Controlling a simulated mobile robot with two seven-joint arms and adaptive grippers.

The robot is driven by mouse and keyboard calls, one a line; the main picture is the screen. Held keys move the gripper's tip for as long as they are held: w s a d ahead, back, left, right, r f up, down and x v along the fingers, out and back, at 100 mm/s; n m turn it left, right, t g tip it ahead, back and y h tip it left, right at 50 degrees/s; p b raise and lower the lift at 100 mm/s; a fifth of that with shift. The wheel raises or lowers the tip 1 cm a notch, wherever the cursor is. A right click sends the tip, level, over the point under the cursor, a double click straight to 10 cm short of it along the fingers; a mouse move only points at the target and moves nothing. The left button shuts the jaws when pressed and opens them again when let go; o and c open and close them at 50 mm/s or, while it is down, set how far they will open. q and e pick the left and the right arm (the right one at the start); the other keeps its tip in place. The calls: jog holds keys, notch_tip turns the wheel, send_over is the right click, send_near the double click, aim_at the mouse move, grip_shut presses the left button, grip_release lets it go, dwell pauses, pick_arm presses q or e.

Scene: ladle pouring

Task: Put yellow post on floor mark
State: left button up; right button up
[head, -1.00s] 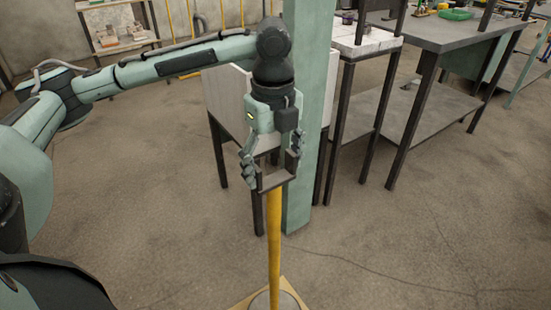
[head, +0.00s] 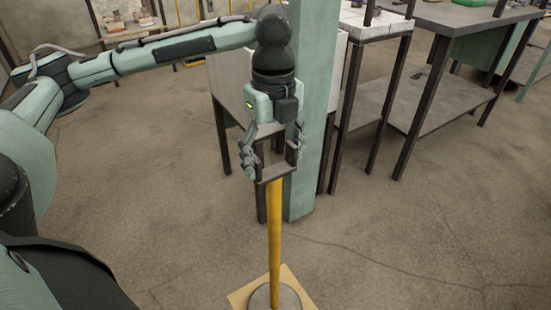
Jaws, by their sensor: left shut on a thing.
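The yellow post (head: 274,235) stands upright in the head view. It has a dark bracket at its top and a round grey base (head: 288,297) at its foot. The base appears over a tan square floor mark (head: 298,278), whose corners show around it; I cannot tell whether the base touches the floor. My left gripper (head: 274,160) points down and is shut on the bracket at the top of the post. My right gripper is not in view.
A green column (head: 316,110) stands just behind the post. A white-topped stand (head: 372,22) and a dark grey table (head: 455,30) with a lower shelf are behind to the right. Open concrete floor lies left and right of the post.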

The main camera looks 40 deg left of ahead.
pick_arm(q)
jog(key=shift+r, duration=0.15)
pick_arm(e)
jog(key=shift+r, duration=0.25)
pick_arm(q)
jog(key=o, duration=1.9)
jog(key=shift+f, duration=0.2)
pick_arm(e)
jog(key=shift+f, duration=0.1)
pick_arm(q)
notch_tip(320, 180, up, 2)
jog(key=shift+r, duration=0.25)
jog(key=shift+r+p, duration=1.05)
jog(key=shift+r, duration=3.8)
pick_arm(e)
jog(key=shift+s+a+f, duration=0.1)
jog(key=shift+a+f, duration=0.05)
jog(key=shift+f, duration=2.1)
